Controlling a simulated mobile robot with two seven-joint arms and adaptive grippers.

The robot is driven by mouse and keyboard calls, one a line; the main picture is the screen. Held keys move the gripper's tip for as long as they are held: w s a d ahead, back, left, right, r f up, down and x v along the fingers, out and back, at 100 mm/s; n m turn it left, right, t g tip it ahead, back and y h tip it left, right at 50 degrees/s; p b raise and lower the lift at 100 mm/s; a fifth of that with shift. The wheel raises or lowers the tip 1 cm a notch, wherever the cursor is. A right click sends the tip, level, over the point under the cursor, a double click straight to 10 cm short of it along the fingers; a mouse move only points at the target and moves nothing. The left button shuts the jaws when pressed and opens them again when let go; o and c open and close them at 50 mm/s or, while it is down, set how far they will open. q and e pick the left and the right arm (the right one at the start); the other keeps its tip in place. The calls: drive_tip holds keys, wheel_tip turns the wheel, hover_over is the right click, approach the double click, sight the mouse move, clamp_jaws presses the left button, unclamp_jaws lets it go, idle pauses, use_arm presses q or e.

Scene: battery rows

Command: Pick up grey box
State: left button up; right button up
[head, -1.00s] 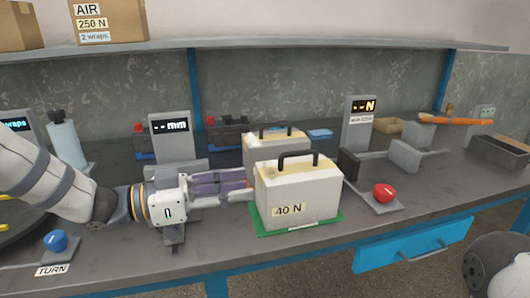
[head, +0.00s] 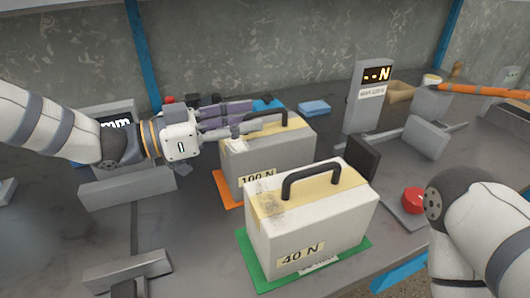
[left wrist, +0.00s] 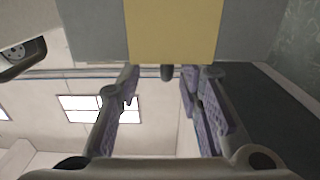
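Two pale grey boxes with yellow tape and black handles stand on the bench. The nearer box (head: 315,228), labelled 40 N, sits on a green mat (head: 358,254). The box behind it (head: 296,150), labelled 100 N, sits on an orange mat (head: 226,189). My left gripper (head: 252,117) is at the top left of the 100 N box, beside its handle (head: 272,118). In the left wrist view, the gripper (left wrist: 160,80) has its fingers apart, with the taped box (left wrist: 90,28) beyond and the dark handle (left wrist: 167,72) between the tips. My right gripper is out of view.
A grey display stand (head: 368,98) and a grey block with a dark plate (head: 362,158) stand right of the boxes. A red button (head: 413,200) is near my right arm. A blue pad (head: 314,108) lies behind. Grey blocks (head: 128,187) lie at left.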

sight(266, 111)
use_arm(q)
drive_tip(key=x, duration=0.4)
drive_tip(key=shift+w+d, duration=0.25)
drive_tip(key=shift+w, duration=0.1)
clamp_jaws()
drive_tip(key=shift+r, duration=0.25)
